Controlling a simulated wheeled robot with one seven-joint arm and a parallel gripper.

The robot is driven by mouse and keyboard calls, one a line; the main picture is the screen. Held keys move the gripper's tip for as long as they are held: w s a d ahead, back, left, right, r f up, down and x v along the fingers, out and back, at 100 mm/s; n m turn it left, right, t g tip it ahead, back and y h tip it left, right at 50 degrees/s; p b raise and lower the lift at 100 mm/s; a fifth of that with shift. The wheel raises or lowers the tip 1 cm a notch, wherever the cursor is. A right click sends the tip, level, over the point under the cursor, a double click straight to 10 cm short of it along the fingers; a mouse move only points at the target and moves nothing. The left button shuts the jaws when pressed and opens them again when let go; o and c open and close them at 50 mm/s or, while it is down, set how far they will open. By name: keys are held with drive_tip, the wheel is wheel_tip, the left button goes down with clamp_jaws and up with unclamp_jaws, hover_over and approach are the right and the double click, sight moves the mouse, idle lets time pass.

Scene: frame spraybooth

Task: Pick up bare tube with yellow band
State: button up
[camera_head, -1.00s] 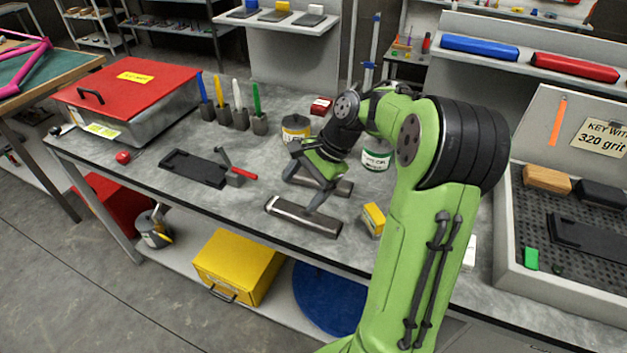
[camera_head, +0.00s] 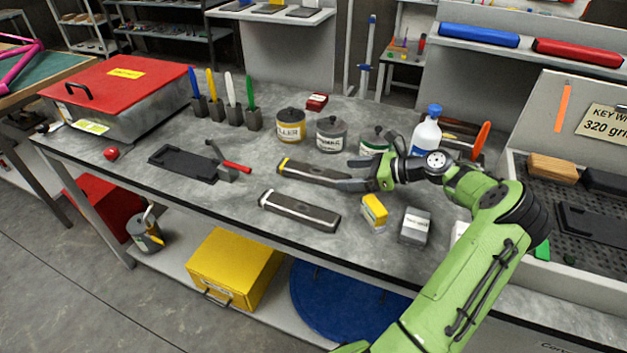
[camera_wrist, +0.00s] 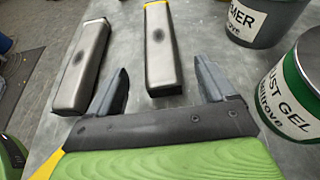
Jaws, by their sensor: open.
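The bare tube with the yellow band (camera_head: 318,173) is a grey metal bar lying on the bench, with its yellow band at the far-left end. In the wrist view this tube (camera_wrist: 162,50) points away from me, with its near end between my fingers in the picture. My gripper (camera_head: 352,174) is open and empty at the tube's right end; its fingertips (camera_wrist: 160,68) show on both sides of the tube. I cannot tell how far above the bench they are. A similar tube with a white band (camera_head: 300,212) lies nearer the front edge; it also shows left of my fingers in the wrist view (camera_wrist: 84,68).
Labelled cans, a filler tin (camera_head: 291,126), a primer tin (camera_head: 331,135) and a green-labelled tin (camera_head: 375,141), stand behind the tube. A white bottle (camera_head: 426,134) stands behind my arm. A yellow box (camera_head: 374,212) and a grey block (camera_head: 415,226) sit in front. A red-handled hammer (camera_head: 232,167) lies left.

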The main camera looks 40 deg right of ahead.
sight(333, 174)
drive_tip(key=b+x, duration=0.2)
drive_tip(key=x, duration=0.4)
drive_tip(key=shift+f+b, duration=0.1)
drive_tip(key=shift+b, duration=0.25)
drive_tip(key=c, duration=1.2)
